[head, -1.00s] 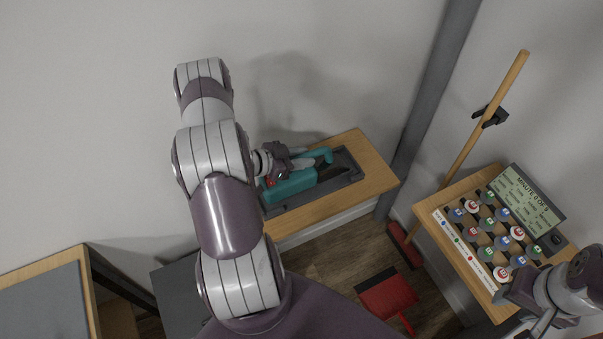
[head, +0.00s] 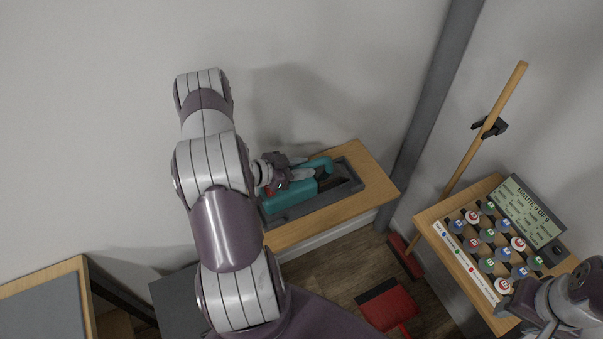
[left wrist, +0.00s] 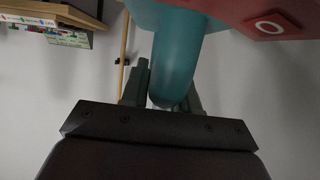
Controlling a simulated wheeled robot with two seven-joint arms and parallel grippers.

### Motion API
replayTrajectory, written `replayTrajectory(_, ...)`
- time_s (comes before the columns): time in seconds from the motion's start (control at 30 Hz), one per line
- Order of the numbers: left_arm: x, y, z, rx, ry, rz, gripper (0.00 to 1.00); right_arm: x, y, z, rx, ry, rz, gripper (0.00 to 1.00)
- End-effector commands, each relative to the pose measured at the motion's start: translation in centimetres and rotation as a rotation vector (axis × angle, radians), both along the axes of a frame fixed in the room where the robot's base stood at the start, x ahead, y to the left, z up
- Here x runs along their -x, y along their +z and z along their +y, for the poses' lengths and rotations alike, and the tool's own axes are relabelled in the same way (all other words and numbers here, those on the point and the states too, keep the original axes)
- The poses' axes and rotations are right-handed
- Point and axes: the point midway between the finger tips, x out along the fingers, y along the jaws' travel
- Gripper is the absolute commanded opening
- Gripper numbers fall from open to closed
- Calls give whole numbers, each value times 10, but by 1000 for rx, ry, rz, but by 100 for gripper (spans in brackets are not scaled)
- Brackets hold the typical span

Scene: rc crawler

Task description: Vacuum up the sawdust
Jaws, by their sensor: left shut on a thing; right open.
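A teal handheld vacuum (head: 289,195) with a dark nozzle end lies in a dark grey tray (head: 285,216) on a narrow wooden shelf by the wall. My left gripper (head: 303,174) reaches over it from the left, its fingers at the vacuum's handle. In the left wrist view the fingers (left wrist: 165,92) are shut around the teal handle (left wrist: 177,60), with a red part of the vacuum (left wrist: 265,15) at upper right. My right gripper (head: 527,318) is at the lower right corner, partly cut off, beside a wooden table. I cannot make out any sawdust.
The wooden table (head: 432,217) at right carries a board of several labelled round pieces and a display (head: 526,210). A red broom (head: 404,257) leans by the grey post; a red dustpan (head: 387,304) is on the floor. A bench (head: 45,300) stands at lower left.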

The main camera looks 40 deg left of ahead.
Motion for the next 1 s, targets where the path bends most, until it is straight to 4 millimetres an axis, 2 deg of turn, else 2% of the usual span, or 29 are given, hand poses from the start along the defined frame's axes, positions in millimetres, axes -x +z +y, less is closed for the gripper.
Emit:
replayTrajectory(0.17,-1,18,0,-4,-1,-4,0,0,-6,0,0,0,0,43)
replayTrajectory(0.27,-1,36,1,-5,-1,-6,0,0,-10,0,0,0,0,43)
replayTrajectory(0.73,-27,92,-91,-2,-6,-5,0,0,-28,0,0,0,0,43)
replayTrajectory(0.83,-31,101,-103,-1,-3,-4,0,0,-29,0,0,0,0,43)
replayTrajectory(1.0,-34,107,-111,-1,-1,-3,0,0,-30,0,0,0,0,43)
